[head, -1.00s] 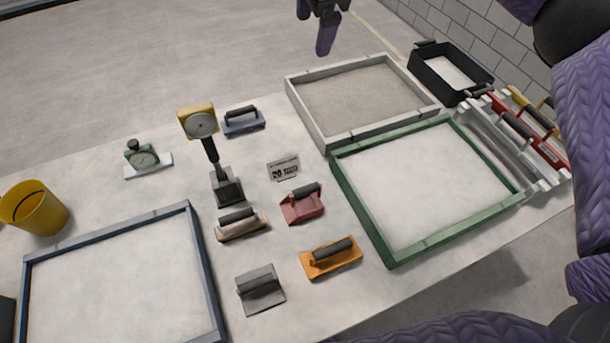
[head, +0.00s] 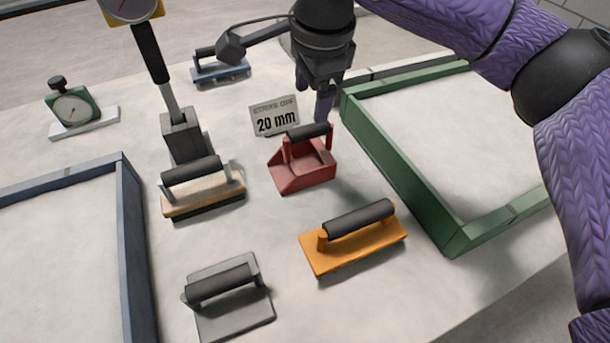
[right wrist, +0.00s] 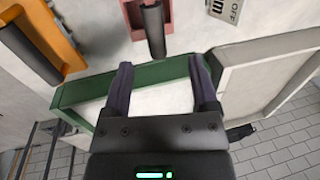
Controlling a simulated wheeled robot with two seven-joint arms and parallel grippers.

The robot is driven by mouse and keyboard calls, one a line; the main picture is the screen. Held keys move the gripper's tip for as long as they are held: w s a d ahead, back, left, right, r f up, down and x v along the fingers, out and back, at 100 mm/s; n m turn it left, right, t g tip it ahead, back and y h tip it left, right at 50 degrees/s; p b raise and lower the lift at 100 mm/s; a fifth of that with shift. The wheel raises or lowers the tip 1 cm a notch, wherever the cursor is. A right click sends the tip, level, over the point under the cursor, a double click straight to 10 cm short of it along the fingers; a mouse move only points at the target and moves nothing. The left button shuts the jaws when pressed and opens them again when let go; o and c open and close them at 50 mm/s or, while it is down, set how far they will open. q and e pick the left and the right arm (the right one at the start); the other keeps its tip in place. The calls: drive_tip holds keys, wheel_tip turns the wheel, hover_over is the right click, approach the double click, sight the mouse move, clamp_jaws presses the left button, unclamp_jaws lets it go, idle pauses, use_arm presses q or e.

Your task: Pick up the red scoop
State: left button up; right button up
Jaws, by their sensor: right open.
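The red scoop (head: 302,177) sits on the table in the middle of the head view, with its black handle on top towards the back. My right gripper (head: 314,98) is just behind and above the scoop's handle, fingers pointing down, open and empty. In the right wrist view the scoop (right wrist: 135,18) is at the top edge, partly cut off, and its handle lies ahead of the gap between my open fingertips (right wrist: 161,66). The gripper appears apart from the scoop. My left gripper is not in view.
A "20 mm" sign (head: 275,117) stands close behind the scoop. An orange float (head: 350,245) is in front, a tan one (head: 203,197) left, a grey tool (head: 232,305) front left. A green frame (head: 405,170) is right. A gauge stand (head: 183,137) rises at left.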

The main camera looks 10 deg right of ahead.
sight(308, 127)
drive_tip(key=shift+f, duration=0.55)
drive_tip(key=f+b, duration=0.1)
drive_tip(key=f, duration=0.2)
drive_tip(key=f+b, duration=0.2)
drive_tip(key=w+f+b, duration=0.1)
drive_tip(key=f, duration=0.2)
drive_tip(key=shift+w+a+f, duration=0.1)
drive_tip(key=shift+a+f, duration=0.05)
drive_tip(key=shift+f, duration=0.2)
drive_tip(key=shift+r, duration=0.2)
drive_tip(key=c, duration=0.9)
clamp_jaws()
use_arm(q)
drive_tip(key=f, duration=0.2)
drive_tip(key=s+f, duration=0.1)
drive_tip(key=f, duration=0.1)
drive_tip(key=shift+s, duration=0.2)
